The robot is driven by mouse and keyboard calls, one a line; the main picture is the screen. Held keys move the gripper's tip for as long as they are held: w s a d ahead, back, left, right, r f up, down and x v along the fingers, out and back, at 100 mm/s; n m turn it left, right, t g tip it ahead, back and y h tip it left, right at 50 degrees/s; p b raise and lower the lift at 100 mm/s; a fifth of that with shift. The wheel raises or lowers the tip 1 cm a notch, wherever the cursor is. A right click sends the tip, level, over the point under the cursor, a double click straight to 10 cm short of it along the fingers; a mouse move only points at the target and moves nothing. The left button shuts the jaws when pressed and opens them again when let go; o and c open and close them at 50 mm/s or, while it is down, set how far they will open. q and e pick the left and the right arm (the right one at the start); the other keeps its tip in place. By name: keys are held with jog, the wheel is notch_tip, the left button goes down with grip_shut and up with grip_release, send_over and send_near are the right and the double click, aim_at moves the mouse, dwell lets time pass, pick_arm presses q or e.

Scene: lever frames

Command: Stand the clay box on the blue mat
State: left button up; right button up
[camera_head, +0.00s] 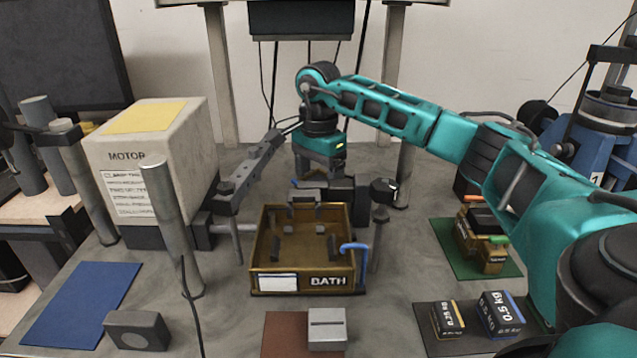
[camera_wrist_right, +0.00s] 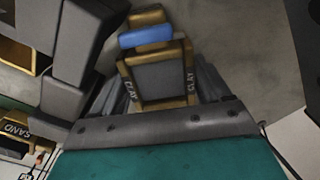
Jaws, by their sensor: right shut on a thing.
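The clay box (camera_wrist_right: 158,72), dark grey with brown edges, a blue strip and CLAY labels, is between the fingers of my right gripper (camera_head: 316,182) in the wrist view. My right gripper is shut on it and points down behind the BATH tray in the head view. The box is mostly hidden there, so I cannot tell whether it touches the table. The blue mat (camera_head: 82,304) lies bare at the front left of the table, well away from the gripper. My left gripper is not in view.
The brown BATH tray (camera_head: 304,282) stands mid-table between dark clamp parts. A MOTOR block (camera_head: 150,165) and a metal post (camera_head: 172,225) stand behind and right of the blue mat. A grey block (camera_head: 137,331) sits by its front corner. Weights (camera_head: 500,315) and a green mat (camera_head: 448,240) are right.

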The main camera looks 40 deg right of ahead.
notch_tip(320, 180, up, 20)
jog(key=p, duration=0.5)
